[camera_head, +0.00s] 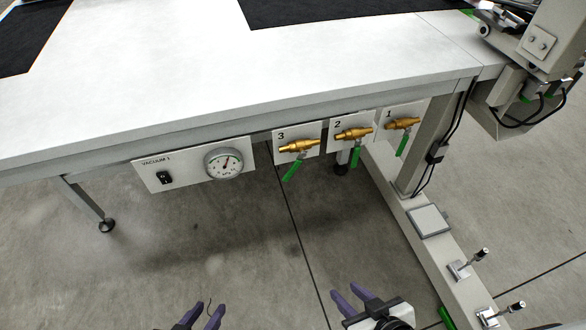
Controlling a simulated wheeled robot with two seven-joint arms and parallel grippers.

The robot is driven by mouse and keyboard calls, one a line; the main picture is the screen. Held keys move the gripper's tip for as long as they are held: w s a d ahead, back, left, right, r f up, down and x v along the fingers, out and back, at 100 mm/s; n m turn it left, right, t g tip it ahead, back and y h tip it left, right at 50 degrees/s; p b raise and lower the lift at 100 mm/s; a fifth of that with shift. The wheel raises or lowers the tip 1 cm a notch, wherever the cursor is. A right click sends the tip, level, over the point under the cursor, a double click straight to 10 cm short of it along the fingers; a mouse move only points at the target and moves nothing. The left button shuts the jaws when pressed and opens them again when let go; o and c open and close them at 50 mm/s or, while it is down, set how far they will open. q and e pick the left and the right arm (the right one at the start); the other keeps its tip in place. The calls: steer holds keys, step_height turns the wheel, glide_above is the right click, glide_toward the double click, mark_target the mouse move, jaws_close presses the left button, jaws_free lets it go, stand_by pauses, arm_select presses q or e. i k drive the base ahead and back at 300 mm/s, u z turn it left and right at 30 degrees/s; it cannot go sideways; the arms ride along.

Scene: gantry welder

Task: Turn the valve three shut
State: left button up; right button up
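Valve three (299,147) is a brass valve on a white plate marked 3, under the table's front edge. Its green handle (292,170) hangs down, slanting to the lower left, across the line of the brass body. My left gripper (204,312) is at the bottom edge, its two purple fingers apart with nothing seen between them. My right gripper (352,296) is at the bottom, right of centre, its purple fingers apart and empty. Both grippers are well below the valve in the picture and apart from it.
Valve two (353,133) and valve one (402,124) sit to the right, their green handles hanging down. A vacuum panel (190,178) with switch and gauge (224,162) is to the left. A table leg and floor beam (420,245) with clamps stand at right.

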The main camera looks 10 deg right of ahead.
mark_target(293, 168)
steer(key=k, duration=0.7)
steer(key=u, duration=0.7)
steer(key=i, duration=0.4)
steer(key=u, duration=0.05)
